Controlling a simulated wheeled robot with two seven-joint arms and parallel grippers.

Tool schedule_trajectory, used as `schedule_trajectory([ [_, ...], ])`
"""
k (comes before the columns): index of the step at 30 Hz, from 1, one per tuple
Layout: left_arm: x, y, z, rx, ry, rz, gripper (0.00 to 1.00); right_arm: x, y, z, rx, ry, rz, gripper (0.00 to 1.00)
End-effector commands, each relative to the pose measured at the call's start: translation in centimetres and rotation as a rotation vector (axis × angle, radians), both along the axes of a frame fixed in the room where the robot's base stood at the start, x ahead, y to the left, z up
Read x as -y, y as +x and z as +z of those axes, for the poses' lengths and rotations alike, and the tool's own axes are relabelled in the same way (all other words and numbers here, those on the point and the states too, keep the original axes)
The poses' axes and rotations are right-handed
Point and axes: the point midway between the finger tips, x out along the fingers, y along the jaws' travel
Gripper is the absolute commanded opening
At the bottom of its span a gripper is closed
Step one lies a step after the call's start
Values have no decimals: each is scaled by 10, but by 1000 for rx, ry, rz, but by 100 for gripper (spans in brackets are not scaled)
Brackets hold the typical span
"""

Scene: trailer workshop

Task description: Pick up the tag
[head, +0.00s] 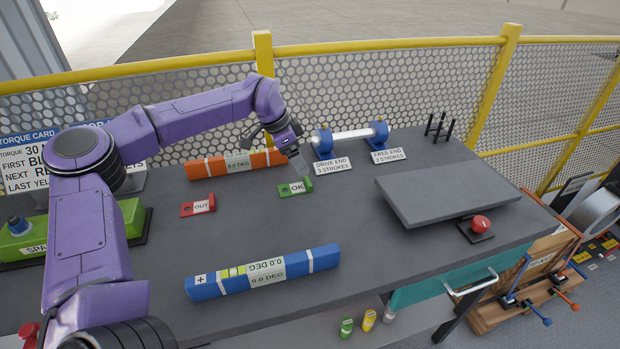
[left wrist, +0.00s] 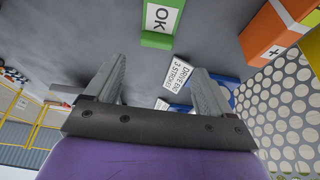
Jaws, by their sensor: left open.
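A green tag marked OK (head: 295,188) lies on the grey bench top, near the middle of the bench. A red tag marked OUT (head: 198,205) lies to its left. My left gripper (head: 297,160) is open and empty, just behind and above the green tag. In the left wrist view the green tag (left wrist: 158,38) is at the top, beyond the spread fingers (left wrist: 157,80) and not between them. I cannot tell the exact height of the fingertips over the bench. My right gripper is in neither view.
An orange level (head: 205,167) lies behind my gripper, and a blue level (head: 263,273) lies in front. A shaft on blue supports (head: 350,136) stands to the right, with white stroke labels. A raised grey plate (head: 445,194) and a red button (head: 481,224) are farther right.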

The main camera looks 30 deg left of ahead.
Motion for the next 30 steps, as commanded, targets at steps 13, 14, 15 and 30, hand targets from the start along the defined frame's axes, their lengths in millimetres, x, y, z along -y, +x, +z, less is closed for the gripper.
schedule_trajectory([
  [13,18,15,-62,-3,1,3,83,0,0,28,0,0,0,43],
  [14,19,16,-66,-3,1,3,83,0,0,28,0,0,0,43],
  [15,19,17,-68,-2,0,3,83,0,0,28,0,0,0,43],
  [30,20,18,-70,1,0,3,23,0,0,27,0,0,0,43],
])
